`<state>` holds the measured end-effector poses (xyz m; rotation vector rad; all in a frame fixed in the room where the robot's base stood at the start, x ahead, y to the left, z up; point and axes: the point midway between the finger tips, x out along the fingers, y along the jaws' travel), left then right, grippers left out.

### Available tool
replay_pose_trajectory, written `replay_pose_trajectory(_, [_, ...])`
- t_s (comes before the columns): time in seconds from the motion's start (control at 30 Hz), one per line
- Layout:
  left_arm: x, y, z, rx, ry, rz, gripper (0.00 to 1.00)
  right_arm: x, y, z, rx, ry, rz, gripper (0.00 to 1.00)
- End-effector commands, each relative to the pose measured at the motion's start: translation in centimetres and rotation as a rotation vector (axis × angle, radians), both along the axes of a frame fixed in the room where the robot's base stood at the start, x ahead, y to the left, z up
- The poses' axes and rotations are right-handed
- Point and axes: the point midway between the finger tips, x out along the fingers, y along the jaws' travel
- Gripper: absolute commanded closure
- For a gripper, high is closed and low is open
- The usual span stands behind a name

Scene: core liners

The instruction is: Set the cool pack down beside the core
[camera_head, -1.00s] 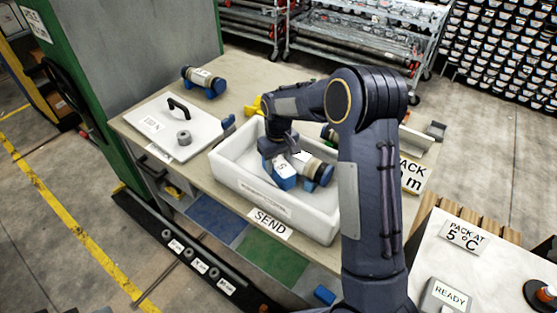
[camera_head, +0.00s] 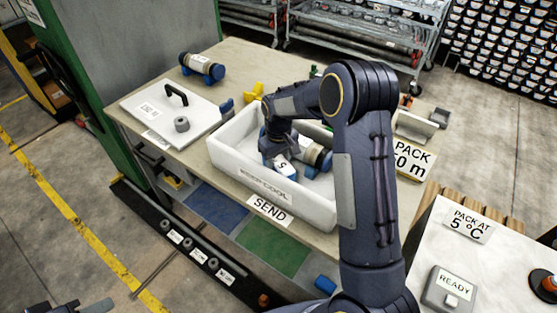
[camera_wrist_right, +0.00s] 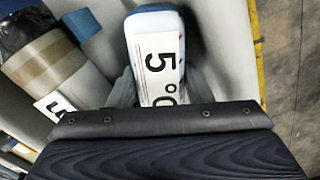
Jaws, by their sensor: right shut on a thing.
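The cool pack, a white and blue block with a "5°C" label (camera_wrist_right: 158,62), is between the fingers of my right gripper (camera_wrist_right: 152,92). In the head view the pack (camera_head: 281,168) is low inside the white "KEEP COOL" box (camera_head: 225,170), below my right gripper (camera_head: 272,152). The core (camera_head: 317,157), a tan cylinder with blue end pieces, lies in the same box just right of the pack; the wrist view shows it at the left (camera_wrist_right: 50,75). I cannot tell whether the pack touches the box floor. Dark parts, probably my left gripper (camera_head: 75,308), show at the bottom left edge.
A "READY" button box (camera_head: 449,290) is at the right.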

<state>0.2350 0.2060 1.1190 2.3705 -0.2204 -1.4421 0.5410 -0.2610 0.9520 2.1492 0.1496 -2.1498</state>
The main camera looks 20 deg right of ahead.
Motion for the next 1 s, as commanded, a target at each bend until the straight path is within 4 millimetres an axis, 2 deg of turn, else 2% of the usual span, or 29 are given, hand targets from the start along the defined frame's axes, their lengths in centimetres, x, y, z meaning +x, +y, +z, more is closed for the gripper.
replay_pose_trajectory(0.7, [0.0, 0.0, -1.0, 0.000, 0.000, 0.000, 0.64, 0.0, 0.0, -1.1, 0.000, -0.002, 0.000, 0.90])
replay_pose_trajectory(0.73, [0.0, 0.0, -0.9, 0.000, 0.000, 0.000, 0.64, 0.0, 0.0, -1.1, 0.000, -0.002, 0.000, 0.53])
replay_pose_trajectory(0.9, [0.0, 0.0, -0.9, 0.000, 0.000, 0.000, 0.64, 0.0, 0.0, -1.1, 0.000, -0.001, 0.000, 0.31])
replay_pose_trajectory(1.0, [0.0, 0.0, -0.9, 0.000, 0.000, 0.000, 0.64, 0.0, 0.0, -1.1, 0.000, -0.001, 0.000, 0.29])
